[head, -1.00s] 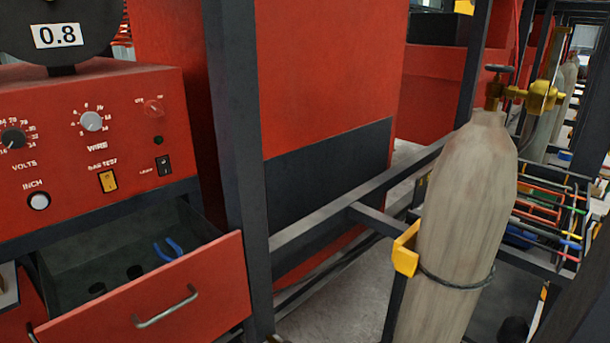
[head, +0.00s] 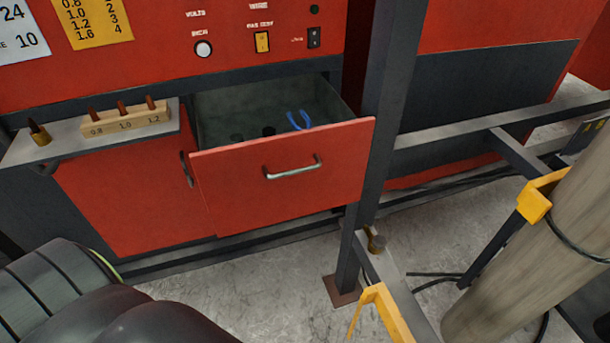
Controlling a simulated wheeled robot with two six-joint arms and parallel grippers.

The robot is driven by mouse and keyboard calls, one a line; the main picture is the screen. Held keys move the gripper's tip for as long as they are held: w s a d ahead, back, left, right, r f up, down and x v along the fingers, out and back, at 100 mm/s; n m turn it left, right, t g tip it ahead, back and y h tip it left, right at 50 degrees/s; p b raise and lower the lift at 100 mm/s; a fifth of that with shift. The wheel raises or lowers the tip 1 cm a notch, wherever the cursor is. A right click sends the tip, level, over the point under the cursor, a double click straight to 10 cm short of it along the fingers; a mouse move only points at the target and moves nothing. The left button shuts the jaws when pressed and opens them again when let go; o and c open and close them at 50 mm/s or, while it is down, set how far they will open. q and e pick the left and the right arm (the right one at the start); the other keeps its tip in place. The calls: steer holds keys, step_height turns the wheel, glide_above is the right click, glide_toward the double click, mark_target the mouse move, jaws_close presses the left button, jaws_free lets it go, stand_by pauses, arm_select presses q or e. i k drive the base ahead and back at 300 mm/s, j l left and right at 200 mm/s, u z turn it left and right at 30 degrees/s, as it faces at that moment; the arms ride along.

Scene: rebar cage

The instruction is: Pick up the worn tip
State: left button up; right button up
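A small copper-brown pointed tip with a brass base (head: 38,132) stands alone at the left end of the grey shelf. A wooden block (head: 127,121) beside it holds three copper tips over the labels 0.8, 1.0 and 1.2. A small brass piece with a grey end (head: 375,240) is on the frame rail near the post's foot. I cannot tell from the picture which of these is the worn tip. Neither of my grippers is in view.
The red drawer (head: 240,190) is open, with blue pliers (head: 299,120) and dark round things inside. A dark post (head: 385,100) stands right of it. A yellow bracket (head: 385,312) and a gas cylinder (head: 535,250) are at right. Dark rounded shapes fill the lower left.

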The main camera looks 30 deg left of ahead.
mark_target(32, 124)
steer(key=k+j, duration=0.1)
steer(key=k+j+u, duration=0.1)
steer(key=u, duration=0.35)
steer(key=k+j+u, duration=0.1)
steer(key=u, duration=0.3)
steer(key=j+u, duration=0.1)
steer(key=u, duration=1.2)
